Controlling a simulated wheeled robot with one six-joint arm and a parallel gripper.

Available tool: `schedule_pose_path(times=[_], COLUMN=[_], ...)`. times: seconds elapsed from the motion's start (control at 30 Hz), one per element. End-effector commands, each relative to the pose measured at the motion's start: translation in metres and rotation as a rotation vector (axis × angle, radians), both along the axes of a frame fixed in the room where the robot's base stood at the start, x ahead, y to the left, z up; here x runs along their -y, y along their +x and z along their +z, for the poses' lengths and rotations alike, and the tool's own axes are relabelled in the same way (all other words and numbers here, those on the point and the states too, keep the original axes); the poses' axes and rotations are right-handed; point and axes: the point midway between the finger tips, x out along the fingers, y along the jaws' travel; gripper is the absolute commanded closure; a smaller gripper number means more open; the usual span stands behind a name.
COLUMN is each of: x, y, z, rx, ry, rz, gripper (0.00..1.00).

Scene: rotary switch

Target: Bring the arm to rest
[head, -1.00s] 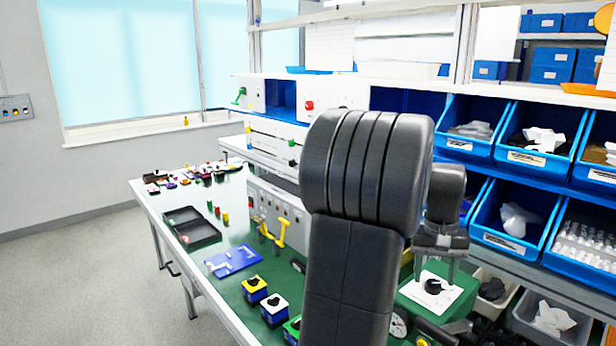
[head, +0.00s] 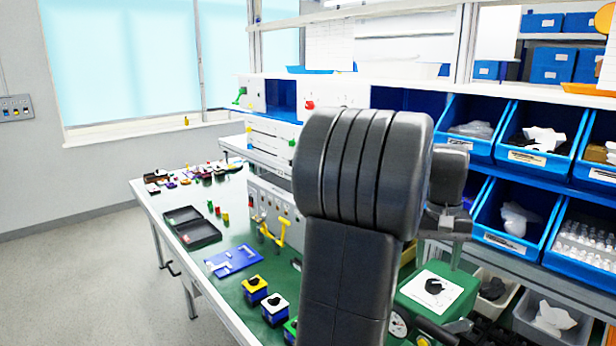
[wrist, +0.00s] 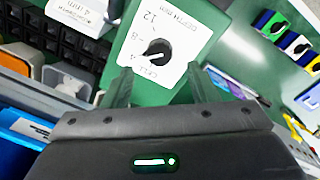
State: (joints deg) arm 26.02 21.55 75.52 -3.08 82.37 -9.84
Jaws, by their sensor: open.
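The rotary switch (head: 447,287) is a green box with a white face and a black knob, right of my arm in the head view. In the wrist view, the white dial face (wrist: 170,25) carries printed numbers, and the black knob (wrist: 158,52) has a white pointer line near the 4. My gripper (head: 441,257) is above the switch in the head view, partly hidden behind my arm. In the wrist view, the fingers of my gripper (wrist: 160,95) are apart, with nothing between them. They are clear of the knob.
Blue bins (head: 515,215) fill the shelf at right, close to my gripper. Small switch boxes (head: 274,306), a blue plate (head: 232,261) and a black tray (head: 190,230) lie on the green bench. A grey panel with yellow levers (head: 277,230) stands behind my arm.

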Motion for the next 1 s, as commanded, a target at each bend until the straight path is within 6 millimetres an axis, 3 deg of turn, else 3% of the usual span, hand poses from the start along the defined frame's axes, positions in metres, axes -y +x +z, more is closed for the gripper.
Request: schedule_pose_path(times=[0.47,0.5,1.0], x=[-0.005,-0.004,0.001], y=[0.001,0.000,-0.001], z=[0.091,0.077,-0.020], rx=[0.003,-0.005,-0.005], ry=[-0.002,0.002,0.002], rz=[0.000,0.000,0.000], gripper=[0.47,0.47,0.47])
